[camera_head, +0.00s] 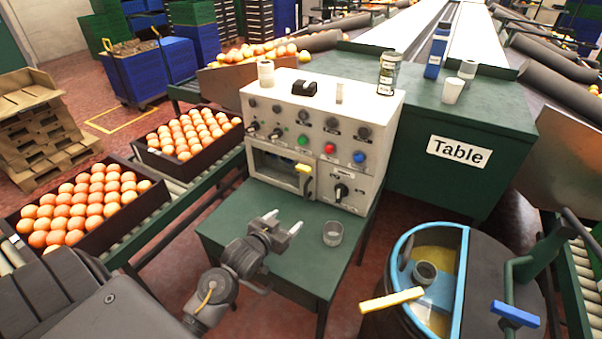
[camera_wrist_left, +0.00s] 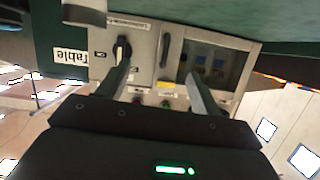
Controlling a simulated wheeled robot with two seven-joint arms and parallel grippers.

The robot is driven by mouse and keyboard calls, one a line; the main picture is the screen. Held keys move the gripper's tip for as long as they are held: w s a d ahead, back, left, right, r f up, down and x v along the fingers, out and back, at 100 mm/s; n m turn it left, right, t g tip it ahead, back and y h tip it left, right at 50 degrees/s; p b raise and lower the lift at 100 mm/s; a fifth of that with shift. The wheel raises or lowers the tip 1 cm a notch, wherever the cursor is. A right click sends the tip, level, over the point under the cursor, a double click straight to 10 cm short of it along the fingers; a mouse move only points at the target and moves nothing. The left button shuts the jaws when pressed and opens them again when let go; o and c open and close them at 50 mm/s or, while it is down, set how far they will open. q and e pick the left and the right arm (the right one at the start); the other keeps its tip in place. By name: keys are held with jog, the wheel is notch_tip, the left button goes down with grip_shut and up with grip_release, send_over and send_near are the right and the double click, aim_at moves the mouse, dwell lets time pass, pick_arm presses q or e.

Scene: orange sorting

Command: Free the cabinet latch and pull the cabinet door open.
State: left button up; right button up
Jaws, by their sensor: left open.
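The white cabinet (camera_head: 322,108) stands on a green stand, with knobs and coloured buttons on its front. Its windowed door (camera_head: 273,166) is at the lower left of the front and looks closed. A yellow latch piece (camera_head: 303,169) sits at the door's right edge, above a dark upright handle. The wrist view shows the handle (camera_wrist_left: 165,50) and yellow piece (camera_wrist_left: 165,85) upside down, beside the dark window (camera_wrist_left: 215,65). My left gripper (camera_head: 284,221) is open and empty, in front of and below the door, apart from it. My right gripper is out of view.
A clear cup (camera_head: 333,233) stands on the green stand (camera_head: 230,235), right of my left gripper. A black rotary knob (camera_head: 341,192) is right of the latch. Orange crates (camera_head: 150,199) lie on the left conveyor. A blue-rimmed drum (camera_head: 467,270) stands at right.

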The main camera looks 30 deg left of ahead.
aim_at(302, 170)
pick_arm(q)
jog(key=w+a+r+t, duration=0.1)
jog(key=w+r, duration=0.1)
jog(key=w, duration=0.3)
jog(key=w+a+r+t, duration=0.1)
jog(key=w+a, duration=0.1)
jog(key=w, duration=0.3)
jog(key=w+a+r+t, duration=0.1)
jog(key=w+r, duration=0.1)
jog(key=w, duration=0.3)
jog(key=shift+a+r+n+t, duration=0.15)
jog(key=shift+r+n+t, duration=0.15)
jog(key=shift+w, duration=0.55)
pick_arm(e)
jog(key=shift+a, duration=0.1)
